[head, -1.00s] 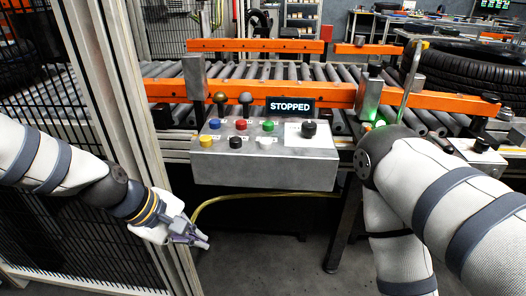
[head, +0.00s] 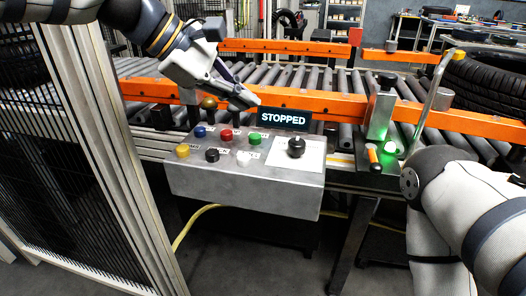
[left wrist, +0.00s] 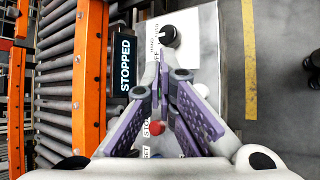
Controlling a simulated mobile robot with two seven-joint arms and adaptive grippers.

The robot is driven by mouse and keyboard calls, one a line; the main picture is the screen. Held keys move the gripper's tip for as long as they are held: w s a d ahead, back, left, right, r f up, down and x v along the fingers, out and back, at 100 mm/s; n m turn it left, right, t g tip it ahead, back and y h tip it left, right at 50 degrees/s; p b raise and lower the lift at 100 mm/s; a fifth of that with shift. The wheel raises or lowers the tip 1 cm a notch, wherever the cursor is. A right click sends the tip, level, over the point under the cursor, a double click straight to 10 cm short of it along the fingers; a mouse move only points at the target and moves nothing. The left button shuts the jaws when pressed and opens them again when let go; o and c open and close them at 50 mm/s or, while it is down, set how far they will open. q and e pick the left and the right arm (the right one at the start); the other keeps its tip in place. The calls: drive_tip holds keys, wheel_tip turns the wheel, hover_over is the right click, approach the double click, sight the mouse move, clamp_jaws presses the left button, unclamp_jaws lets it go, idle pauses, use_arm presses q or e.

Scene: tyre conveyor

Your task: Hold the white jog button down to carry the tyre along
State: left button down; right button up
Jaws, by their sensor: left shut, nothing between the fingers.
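The white jog button (head: 244,157) is in the front row of the grey control box (head: 245,190), right of a black button. My left gripper (head: 251,98) is shut and empty, above and behind the panel near the sign, apart from the white button. In the left wrist view the shut fingers (left wrist: 165,80) cover much of the panel. My right gripper is out of view.
A sign (head: 284,118) reads STOPPED. A black selector knob (head: 296,147) is at the panel's right. Blue (head: 200,131), red and green buttons form the back row. Orange rails (head: 340,104) border the rollers. A green lamp (head: 390,147) glows. A mesh fence (head: 50,140) stands left.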

use_arm(q)
drive_tip(key=shift+a, duration=0.2)
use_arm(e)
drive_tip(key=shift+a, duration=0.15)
use_arm(q)
drive_tip(key=b, duration=0.2)
hover_over(244, 159)
wheel_tip(244, 159, down, 6)
drive_tip(key=shift+f, duration=1.35)
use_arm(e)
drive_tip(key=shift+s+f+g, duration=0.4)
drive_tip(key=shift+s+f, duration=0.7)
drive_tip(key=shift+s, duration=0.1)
use_arm(q)
drive_tip(key=shift+f, duration=0.15)
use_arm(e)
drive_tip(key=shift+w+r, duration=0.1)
use_arm(q)
drive_tip(key=shift+f, duration=0.25)
